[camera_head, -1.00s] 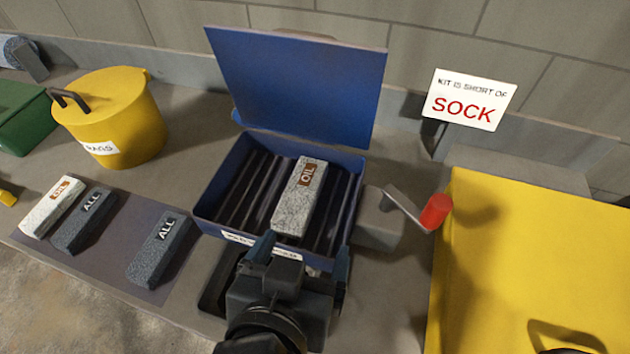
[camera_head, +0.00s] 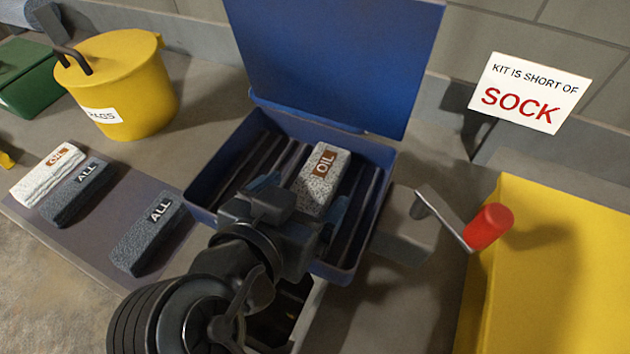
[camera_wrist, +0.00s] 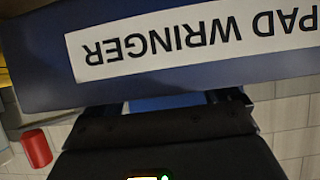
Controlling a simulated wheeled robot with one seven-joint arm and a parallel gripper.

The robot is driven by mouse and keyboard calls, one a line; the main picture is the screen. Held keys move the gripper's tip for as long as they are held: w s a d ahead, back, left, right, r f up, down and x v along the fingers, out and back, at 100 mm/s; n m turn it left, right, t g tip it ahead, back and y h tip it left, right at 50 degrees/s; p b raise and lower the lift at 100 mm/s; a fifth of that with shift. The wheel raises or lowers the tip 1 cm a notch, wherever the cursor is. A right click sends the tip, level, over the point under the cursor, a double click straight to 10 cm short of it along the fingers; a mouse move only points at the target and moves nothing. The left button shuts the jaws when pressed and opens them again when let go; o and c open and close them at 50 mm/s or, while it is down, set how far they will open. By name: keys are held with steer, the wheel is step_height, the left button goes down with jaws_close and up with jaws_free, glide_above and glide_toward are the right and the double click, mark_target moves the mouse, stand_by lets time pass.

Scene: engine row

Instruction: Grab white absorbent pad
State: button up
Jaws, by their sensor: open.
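A white speckled pad (camera_head: 322,168) with a brown OIL label lies lengthwise on the dark bars inside the open blue wringer box (camera_head: 372,150). My gripper (camera_head: 302,200) is open over the box's near side, its fingers to either side of the pad's near end. Whether they touch the pad, I cannot tell. My gripper hides part of the box's front. In the wrist view the box front shows its PAD WRINGER label (camera_wrist: 195,38) upside down; the pad is not visible there. A second white OIL pad (camera_head: 45,180) lies on the mat at the left.
Two dark grey ALL pads (camera_head: 75,190) lie on the grey mat (camera_head: 100,238). A yellow RAGS bucket (camera_head: 135,85) stands behind them. A red-handled crank (camera_head: 488,228) juts out right of the box, near a yellow bin (camera_head: 560,270). The blue lid (camera_head: 335,60) stands open behind.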

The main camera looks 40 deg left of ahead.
mark_target(313, 186)
steer(key=x, duration=0.3)
steer(key=shift+w, duration=0.2)
steer(key=c, duration=1.2)
steer(key=shift+o, duration=0.2)
steer(key=shift+s+r, duration=0.1)
steer(key=shift+r, duration=0.05)
